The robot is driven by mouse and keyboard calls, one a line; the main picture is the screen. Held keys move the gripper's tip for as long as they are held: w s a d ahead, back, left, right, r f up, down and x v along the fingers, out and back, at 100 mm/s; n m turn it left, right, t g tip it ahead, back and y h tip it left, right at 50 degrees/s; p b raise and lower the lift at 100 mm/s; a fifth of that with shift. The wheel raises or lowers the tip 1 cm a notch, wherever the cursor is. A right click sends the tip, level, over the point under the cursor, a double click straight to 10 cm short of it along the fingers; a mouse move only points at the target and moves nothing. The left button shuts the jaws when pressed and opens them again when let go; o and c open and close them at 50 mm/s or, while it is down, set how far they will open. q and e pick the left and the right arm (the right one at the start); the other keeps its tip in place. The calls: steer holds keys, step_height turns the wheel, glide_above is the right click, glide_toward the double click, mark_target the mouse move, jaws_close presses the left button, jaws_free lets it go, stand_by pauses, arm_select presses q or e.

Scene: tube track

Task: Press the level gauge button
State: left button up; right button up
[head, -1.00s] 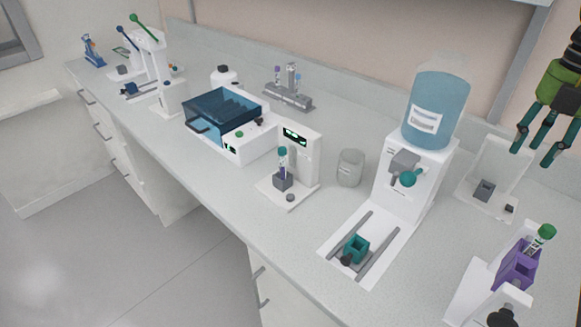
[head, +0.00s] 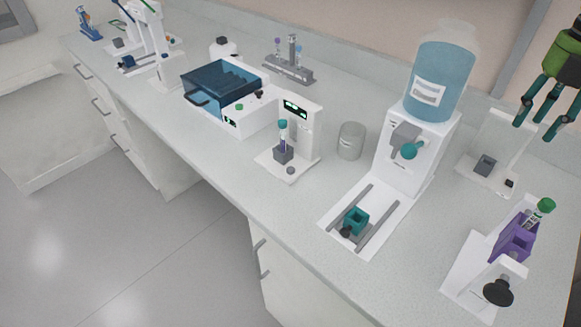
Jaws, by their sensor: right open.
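A white stand with a small green-lit display (head: 296,109) stands mid-counter. It holds a teal-capped tube (head: 282,135) upright in a grey block, with a round grey button (head: 291,170) at its base front. At the right, another white stand (head: 497,138) has an upright panel, an empty-looking grey block (head: 485,165) and a small black button (head: 509,183). I cannot read a label showing which is the level gauge. My right gripper (head: 541,122), green and dark, is open and empty, in front of the right stand's panel edge in the picture. My left gripper is out of view.
A purple tube holder (head: 515,239) with a black knob is at the lower right. A beaker (head: 350,141), a blue-lidded box (head: 221,84) and a tube rack (head: 288,66) stand nearby.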

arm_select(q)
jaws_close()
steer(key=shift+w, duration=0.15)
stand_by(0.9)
